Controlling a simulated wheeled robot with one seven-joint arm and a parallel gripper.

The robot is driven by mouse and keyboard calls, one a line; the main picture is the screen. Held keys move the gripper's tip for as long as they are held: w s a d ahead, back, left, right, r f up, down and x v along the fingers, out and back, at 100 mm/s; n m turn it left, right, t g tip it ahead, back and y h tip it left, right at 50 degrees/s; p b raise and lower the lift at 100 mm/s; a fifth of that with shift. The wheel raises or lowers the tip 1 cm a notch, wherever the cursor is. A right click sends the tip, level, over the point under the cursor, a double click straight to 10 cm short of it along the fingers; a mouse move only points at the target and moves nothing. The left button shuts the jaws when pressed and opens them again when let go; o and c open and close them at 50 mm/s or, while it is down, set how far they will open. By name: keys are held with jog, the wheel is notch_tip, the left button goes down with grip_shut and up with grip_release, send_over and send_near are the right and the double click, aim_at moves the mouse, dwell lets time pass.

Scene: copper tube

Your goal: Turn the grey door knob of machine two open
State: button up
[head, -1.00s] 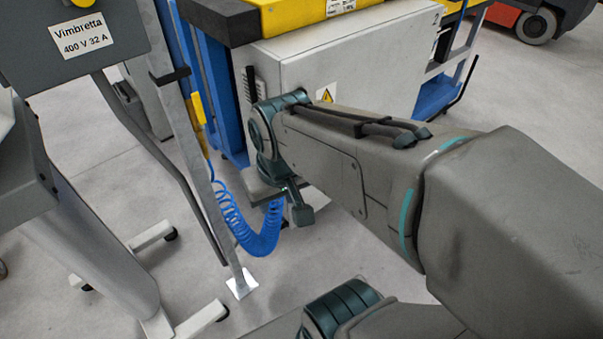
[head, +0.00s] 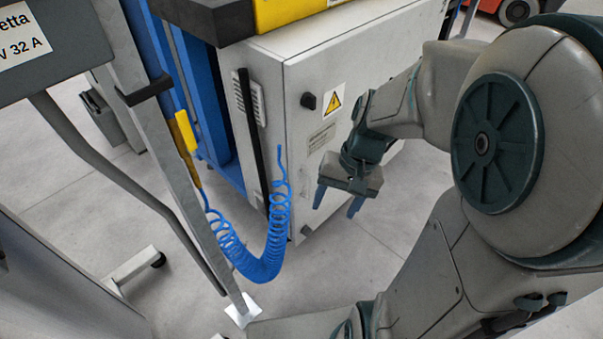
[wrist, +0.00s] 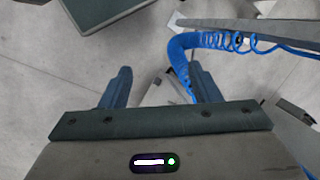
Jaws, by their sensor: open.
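The pale grey cabinet (head: 365,50) of the machine stands at the centre of the head view. A small dark knob (head: 308,100) sticks out of its door, left of the yellow warning sign (head: 333,100). My gripper (head: 338,202) is open, with two blue fingers pointing down in front of the cabinet, below and right of the knob and apart from it. Nothing is between the fingers. The wrist view shows both fingers (wrist: 162,78) spread over the floor and the blue hose; the knob is not in that view.
A coiled blue hose (head: 262,262) hangs left of my gripper beside a grey post (head: 185,190). A dark vertical bar (head: 252,140) runs along the cabinet's left side. A grey box (head: 60,45) stands at left. Floor between is mostly clear.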

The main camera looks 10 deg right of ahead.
jog(key=w+f+m+g+y+b, duration=0.1)
jog(key=w+f+m+y+b, duration=0.2)
jog(key=f, duration=0.5)
jog(key=w+f+m+y+b, duration=0.2)
jog(key=f+y+b, duration=0.15)
jog(key=f, duration=0.55)
jog(key=m+t+y+b, duration=0.1)
jog(key=m+t+b, duration=1.55)
jog(key=m, duration=0.35)
send_near(310, 233)
jog(key=shift+b+x, duration=1.95)
jog(key=shift+x, duration=2.25)
jog(key=c, duration=1)
